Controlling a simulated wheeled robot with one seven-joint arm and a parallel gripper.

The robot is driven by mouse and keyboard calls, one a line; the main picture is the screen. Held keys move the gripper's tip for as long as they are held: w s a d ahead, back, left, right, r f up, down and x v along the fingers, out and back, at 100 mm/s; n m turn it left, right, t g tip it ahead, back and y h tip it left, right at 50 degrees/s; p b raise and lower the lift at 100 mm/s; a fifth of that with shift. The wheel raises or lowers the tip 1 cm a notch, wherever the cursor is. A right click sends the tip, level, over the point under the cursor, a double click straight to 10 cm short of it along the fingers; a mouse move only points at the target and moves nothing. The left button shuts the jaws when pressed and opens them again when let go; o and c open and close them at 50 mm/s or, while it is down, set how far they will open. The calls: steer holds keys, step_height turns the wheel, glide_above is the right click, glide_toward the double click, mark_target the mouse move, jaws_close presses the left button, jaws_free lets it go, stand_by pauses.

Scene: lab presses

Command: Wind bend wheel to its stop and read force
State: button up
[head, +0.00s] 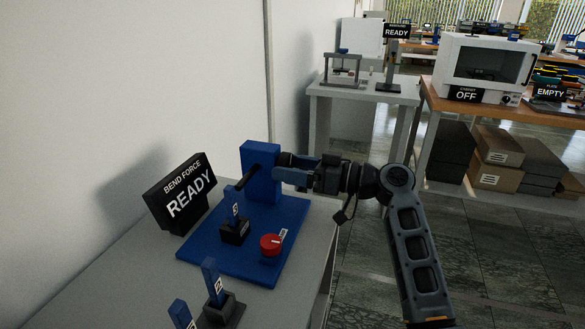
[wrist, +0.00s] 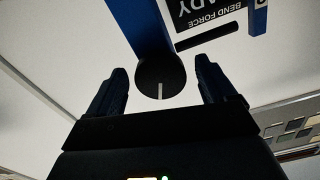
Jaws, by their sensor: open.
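The bend press is a blue base (head: 205,247) with a blue upright (head: 262,153) and a dark rod. In the wrist view the bend wheel (wrist: 160,78) is a round black knob with a white mark pointing toward me, on the blue upright (wrist: 138,25). My gripper (wrist: 160,82) is open, one finger on each side of the wheel with gaps visible. In the head view my gripper (head: 292,170) is at the right side of the upright, and the wheel is hidden there. The force display (head: 183,193) reads "BEND FORCE READY".
A red button (head: 270,244) and a small black holder (head: 235,231) with a blue piece are on the base. Other blue pieces (head: 212,280) stand in front on the grey table (head: 145,285). A white bench and a wooden bench with a white cabinet (head: 486,66) stand behind.

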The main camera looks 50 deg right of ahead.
steer(key=b+v, duration=0.1)
steer(key=v, duration=0.6)
steer(key=shift+s, duration=0.3)
steer(key=shift+w, duration=0.1)
